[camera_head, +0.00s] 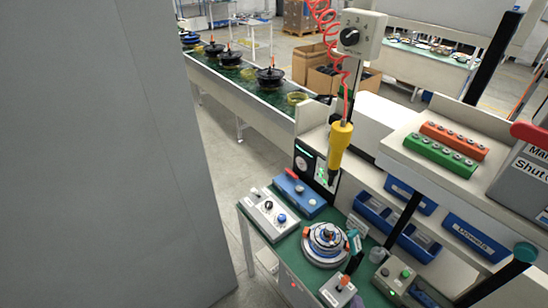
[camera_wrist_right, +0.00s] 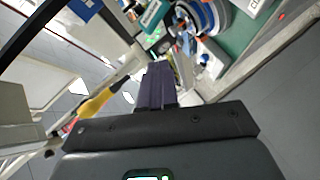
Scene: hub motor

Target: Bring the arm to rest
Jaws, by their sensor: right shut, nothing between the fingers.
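My right gripper (camera_wrist_right: 157,85) shows in the right wrist view. Its dark fingers are together, with nothing between them. Beyond the fingertips lie the green-topped workbench and the hub motor (camera_wrist_right: 208,16), apart from the gripper. In the head view the round hub motor (camera_head: 326,243) sits on the green bench top (camera_head: 293,250). I cannot clearly make out the right gripper in the head view. My left gripper is in neither view.
A yellow screwdriver (camera_head: 340,145) hangs from a red coiled cord (camera_head: 325,27) above the bench. Control boxes and blue bins (camera_head: 375,212) surround the motor. A shelf (camera_head: 448,170) with orange and green blocks stands right. A conveyor (camera_head: 240,83) runs behind. A plain grey surface fills the left.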

